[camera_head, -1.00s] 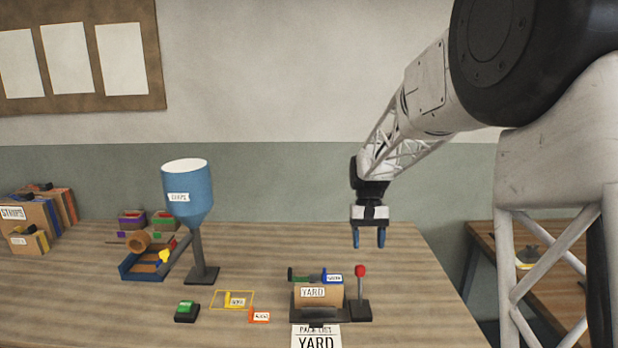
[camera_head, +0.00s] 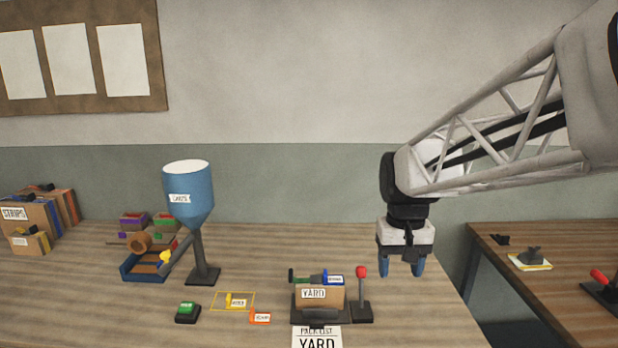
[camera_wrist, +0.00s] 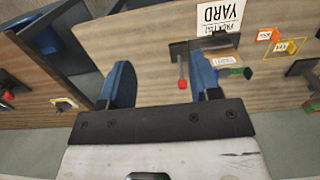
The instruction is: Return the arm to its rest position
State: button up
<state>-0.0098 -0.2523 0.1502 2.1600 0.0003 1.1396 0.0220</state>
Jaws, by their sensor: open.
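My gripper (camera_head: 402,268) hangs with its blue fingers pointing down above the right end of the wooden table (camera_head: 420,325). It is open, with nothing between the fingers. In the wrist view my gripper (camera_wrist: 162,88) shows its two fingers spread apart, with bare table between them. My arm reaches in from the right side of the head view. The box labelled YARD (camera_head: 316,294) sits on a dark stand to the left of my gripper, apart from it.
A red-knobbed lever (camera_head: 361,272) stands beside the box. A blue funnel (camera_head: 188,190) on a post is farther left. A second table (camera_head: 500,255) is at right, across a gap. The main table's right end looks clear.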

jog(key=s+f+t, duration=0.2)
jog(key=s+t, duration=0.1)
jog(key=s, duration=1.7)
jog(key=shift+d+f, duration=0.35)
jog(key=shift+d, duration=0.1)
jog(key=shift+w, duration=0.1)
dwell(1.0)
